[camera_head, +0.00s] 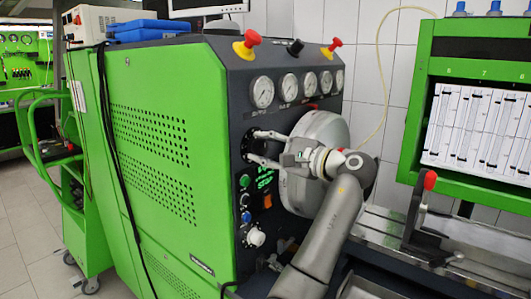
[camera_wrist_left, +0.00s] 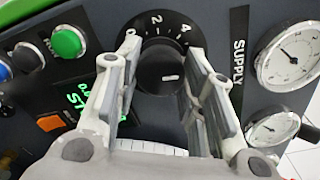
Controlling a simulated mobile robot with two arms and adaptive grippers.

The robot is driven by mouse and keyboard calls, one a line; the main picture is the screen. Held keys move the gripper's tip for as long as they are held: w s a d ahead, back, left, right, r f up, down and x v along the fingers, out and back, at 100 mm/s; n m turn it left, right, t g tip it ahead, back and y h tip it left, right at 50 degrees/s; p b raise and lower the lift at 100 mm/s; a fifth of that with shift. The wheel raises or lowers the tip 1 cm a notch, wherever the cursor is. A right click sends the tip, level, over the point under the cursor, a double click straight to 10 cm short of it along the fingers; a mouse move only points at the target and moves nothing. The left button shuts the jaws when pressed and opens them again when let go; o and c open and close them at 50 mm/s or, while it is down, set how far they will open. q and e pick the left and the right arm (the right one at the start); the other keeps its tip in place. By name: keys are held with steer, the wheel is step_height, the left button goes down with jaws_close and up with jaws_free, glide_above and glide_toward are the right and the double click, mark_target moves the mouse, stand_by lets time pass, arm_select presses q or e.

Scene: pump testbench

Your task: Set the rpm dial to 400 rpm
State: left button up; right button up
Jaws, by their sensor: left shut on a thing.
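The rpm dial (camera_wrist_left: 160,68) is a black round knob on a dark panel, with a white-numbered scale showing 0, 2 and 4 around its upper edge. A short white mark sits on the knob's face. My left gripper (camera_head: 255,146) reaches the dial from the right in the head view. In the left wrist view the fingers (camera_wrist_left: 160,58) stand on both sides of the knob, shut on it. My right gripper is not in view.
Several pressure gauges (camera_head: 289,87) line the panel above the dial. A green button (camera_wrist_left: 67,42) and an orange switch (camera_wrist_left: 50,123) sit near the display. A rounded silver housing (camera_head: 322,133) stands close behind my left wrist.

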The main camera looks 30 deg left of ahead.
arm_select(q)
steer(key=n+b, duration=0.2)
steer(key=n, duration=0.2)
steer(key=shift+f, duration=0.1)
steer(key=n+b, duration=0.2)
steer(key=n, duration=0.2)
steer(key=shift+n, duration=0.3)
stand_by(0.4)
steer(key=o, duration=1)
steer(key=shift+r, duration=0.2)
steer(key=s+d, duration=0.1)
steer(key=d, duration=1.1)
